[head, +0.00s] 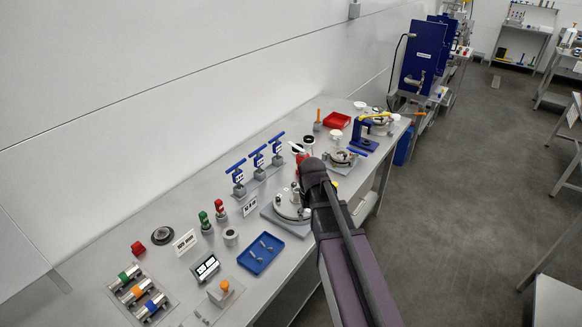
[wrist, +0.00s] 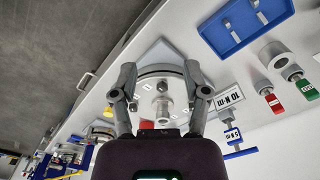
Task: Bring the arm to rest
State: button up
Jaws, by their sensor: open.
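My arm reaches out over the bench (head: 190,240) in the head view, and its dark wrist hides most of my gripper there. In the wrist view my gripper (wrist: 160,82) is open, its two grey fingers spread apart with nothing held between them. Behind the fingers in that view is a round metal fixture with a central stub (wrist: 163,106) on a grey square plate (wrist: 160,53). The fixture also shows in the head view (head: 287,208), just left of my arm. I cannot tell how far the fingertips are above it.
A blue tray (head: 261,253) with small metal parts lies in front of the fixture. Blue-handled valves (head: 258,160), red and green pieces (head: 204,221), a "10 N·m" sign (wrist: 229,98) and a red bin (head: 337,120) stand around. Open floor (head: 470,200) lies right of the bench.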

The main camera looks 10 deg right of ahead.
jog(key=s+f+b, duration=0.6)
jog(key=s, duration=0.5)
jog(key=shift+f, duration=0.2)
dwell(0.8)
jog(key=shift+s, duration=0.1)
